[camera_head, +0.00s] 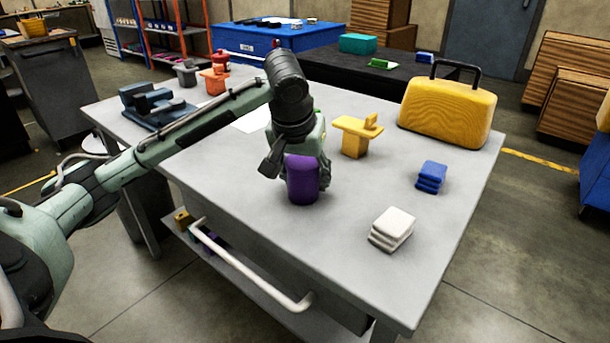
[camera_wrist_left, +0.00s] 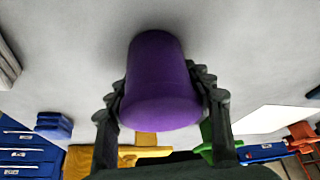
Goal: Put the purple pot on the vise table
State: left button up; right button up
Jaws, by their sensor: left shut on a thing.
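The purple pot (camera_head: 303,180) is upright at the near middle of the grey table (camera_head: 240,180), on its top or just above it; I cannot tell which. My left gripper (camera_head: 296,168) is shut around the pot, with its fingers on either side. The left wrist view shows the pot (camera_wrist_left: 160,82) between the two fingers of the left gripper (camera_wrist_left: 163,95). A dark blue vise (camera_head: 155,106) sits at the table's far left corner. My right gripper is not in view.
A yellow case (camera_head: 447,113), a yellow stand-like part (camera_head: 356,135), a blue stack (camera_head: 431,177) and a white stack (camera_head: 391,229) are on the table's right side. Orange (camera_head: 214,80) and grey (camera_head: 186,73) items are near the vise. Free tabletop lies left of the pot.

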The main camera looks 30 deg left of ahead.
pick_arm(q)
jog(key=shift+f, duration=0.1)
jog(key=o, duration=1.3)
jog(key=shift+c, duration=0.2)
jog(key=v, duration=1)
jog(key=shift+a+r, duration=0.1)
jog(key=shift+r, duration=0.1)
jog(key=shift+v, duration=1)
